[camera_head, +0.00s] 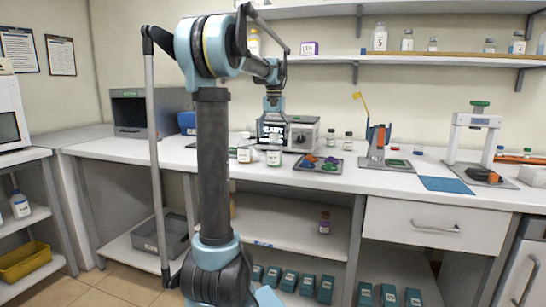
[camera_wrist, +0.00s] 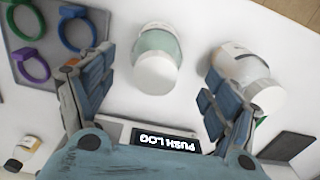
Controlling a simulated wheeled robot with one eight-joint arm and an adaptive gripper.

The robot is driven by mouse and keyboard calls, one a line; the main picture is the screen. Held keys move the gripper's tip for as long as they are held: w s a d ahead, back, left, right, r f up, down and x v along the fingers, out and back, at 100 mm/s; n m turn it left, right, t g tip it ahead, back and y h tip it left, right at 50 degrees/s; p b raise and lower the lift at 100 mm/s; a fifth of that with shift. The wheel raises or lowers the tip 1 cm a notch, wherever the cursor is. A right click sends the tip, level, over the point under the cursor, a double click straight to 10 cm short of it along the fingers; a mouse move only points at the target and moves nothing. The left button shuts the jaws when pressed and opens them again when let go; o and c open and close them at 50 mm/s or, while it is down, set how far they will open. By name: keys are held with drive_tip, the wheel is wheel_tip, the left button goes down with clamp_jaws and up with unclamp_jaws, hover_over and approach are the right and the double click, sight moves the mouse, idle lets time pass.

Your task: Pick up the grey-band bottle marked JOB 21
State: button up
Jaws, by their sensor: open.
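My gripper (camera_head: 273,112) hangs open over the bench, above two pale bottles. In the wrist view its fingers (camera_wrist: 158,72) are spread, and a green-banded bottle (camera_wrist: 157,44) with a white cap shows between them. That bottle also stands on the bench in the head view (camera_head: 274,153). A second bottle (camera_wrist: 236,60), with a pale label and white cap, is partly behind the right finger in the wrist view. It stands left of the green-banded one in the head view (camera_head: 244,152). I cannot read JOB 21 or make out a grey band on either bottle.
A dark tray (camera_head: 308,168) with coloured rings lies right of the bottles. An instrument with a lit screen (camera_head: 272,130) stands close behind them. A small bottle (camera_wrist: 27,143) shows at lower left in the wrist view. A blue mat (camera_head: 446,184) lies farther right.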

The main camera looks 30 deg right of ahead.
sight(275, 145)
drive_tip(key=shift+s+d+f, duration=0.1)
drive_tip(key=shift+f, duration=1.2)
drive_tip(key=shift+s+f, duration=0.1)
drive_tip(key=shift+f, duration=1.2)
drive_tip(key=shift+c, duration=0.5)
drive_tip(key=c, duration=1.4)
